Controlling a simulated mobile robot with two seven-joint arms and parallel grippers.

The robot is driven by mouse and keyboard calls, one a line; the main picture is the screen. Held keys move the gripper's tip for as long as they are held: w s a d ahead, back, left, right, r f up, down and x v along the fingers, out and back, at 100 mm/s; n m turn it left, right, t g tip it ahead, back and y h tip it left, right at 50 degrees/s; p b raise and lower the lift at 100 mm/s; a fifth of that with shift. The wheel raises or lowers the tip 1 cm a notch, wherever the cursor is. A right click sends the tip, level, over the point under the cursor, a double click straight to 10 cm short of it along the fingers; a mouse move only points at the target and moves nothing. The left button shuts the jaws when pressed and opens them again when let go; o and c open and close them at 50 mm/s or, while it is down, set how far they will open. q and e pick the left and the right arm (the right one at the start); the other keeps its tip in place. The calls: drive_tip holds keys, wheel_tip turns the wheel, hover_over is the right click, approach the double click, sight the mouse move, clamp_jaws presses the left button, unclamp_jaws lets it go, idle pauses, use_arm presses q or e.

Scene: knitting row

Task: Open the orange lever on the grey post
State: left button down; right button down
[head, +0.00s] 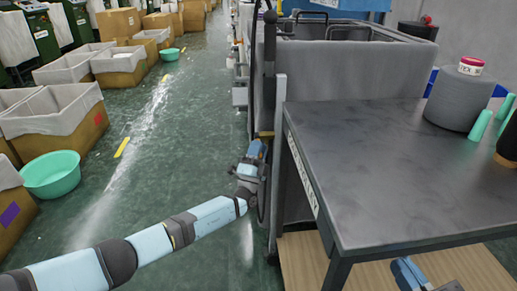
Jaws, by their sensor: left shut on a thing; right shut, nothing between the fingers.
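A small orange-brown piece, which looks like the orange lever (265,134), shows at the post's left side. My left gripper (262,142) is at this piece and shut on it; the fingers are small and partly hidden, so the exact hold is hard to see. My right gripper (400,264) is low at the bottom edge, beside the table's front and over the wooden board. It is shut and empty, and its arm is mostly out of frame.
The dark table (370,190) fills the right, with a grey yarn cone (458,98) and green cones (480,124) on it. A grey bin (345,75) stands behind. A wooden board (460,262) lies below.

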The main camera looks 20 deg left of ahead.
use_arm(q)
drive_tip(key=shift+a, duration=0.1)
idle(0.4)
drive_tip(key=c, duration=1.1)
unclamp_jaws()
drive_tip(key=p+v, duration=0.2)
drive_tip(key=v, duration=1.1)
drive_tip(key=shift+s+f, duration=0.15)
drive_tip(key=shift+f, duration=0.2)
use_arm(e)
drive_tip(key=shift+s+a+f+m+h, duration=0.2)
drive_tip(key=shift+s+a+m+h, duration=0.15)
drive_tip(key=shift+m, duration=0.45)
